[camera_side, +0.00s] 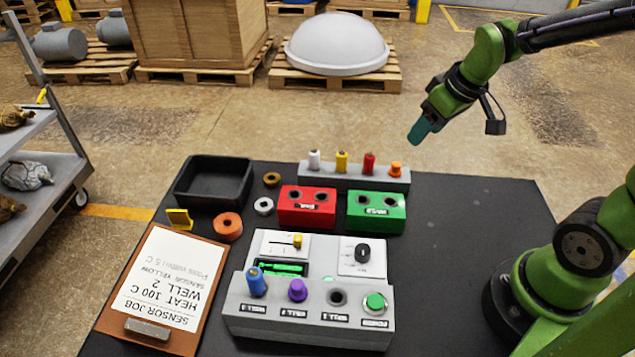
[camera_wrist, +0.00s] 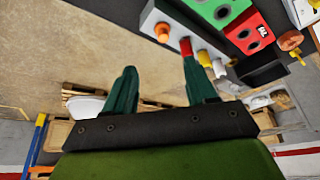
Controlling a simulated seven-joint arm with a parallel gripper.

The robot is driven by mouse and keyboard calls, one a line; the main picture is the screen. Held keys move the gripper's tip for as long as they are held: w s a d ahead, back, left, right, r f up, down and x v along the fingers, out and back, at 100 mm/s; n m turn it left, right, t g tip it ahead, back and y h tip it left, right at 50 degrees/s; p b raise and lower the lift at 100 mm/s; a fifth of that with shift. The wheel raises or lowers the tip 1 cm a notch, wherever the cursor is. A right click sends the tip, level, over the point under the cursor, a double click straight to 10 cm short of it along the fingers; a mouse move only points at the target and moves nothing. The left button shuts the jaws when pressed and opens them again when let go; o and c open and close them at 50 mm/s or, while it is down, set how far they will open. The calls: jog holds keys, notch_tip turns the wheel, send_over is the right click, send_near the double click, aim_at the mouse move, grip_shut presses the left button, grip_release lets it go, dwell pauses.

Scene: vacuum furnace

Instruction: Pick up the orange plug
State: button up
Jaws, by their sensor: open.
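The orange plug (camera_side: 395,169) stands upright at the right end of a grey rack (camera_side: 352,182) at the back of the black table, beside a red plug (camera_side: 369,163), a yellow plug (camera_side: 341,161) and a white plug (camera_side: 314,159). In the wrist view the orange plug (camera_wrist: 162,32) is above and between my fingers, farther off. My gripper (camera_side: 416,134) is up in the air, above and a little right of the orange plug. In the wrist view my gripper (camera_wrist: 160,84) has its two green fingers spread, with nothing between them.
Red (camera_side: 307,206) and green (camera_side: 376,212) socket blocks stand in front of the rack. A grey control box (camera_side: 310,322) holds blue and purple plugs. A black tray (camera_side: 213,182) and a clipboard (camera_side: 205,262) lie left. The table's right side is clear.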

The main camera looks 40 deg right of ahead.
send_over(397, 164)
jog(key=s, duration=0.3)
jog(key=f, duration=0.6)
jog(key=shift+w+d, duration=0.2)
jog(key=shift+d, duration=0.05)
jog(key=shift+a+x, duration=0.15)
jog(key=shift+x, duration=1.25)
jog(key=shift+a+x, duration=0.15)
jog(key=shift+x, duration=1.2)
grip_shut()
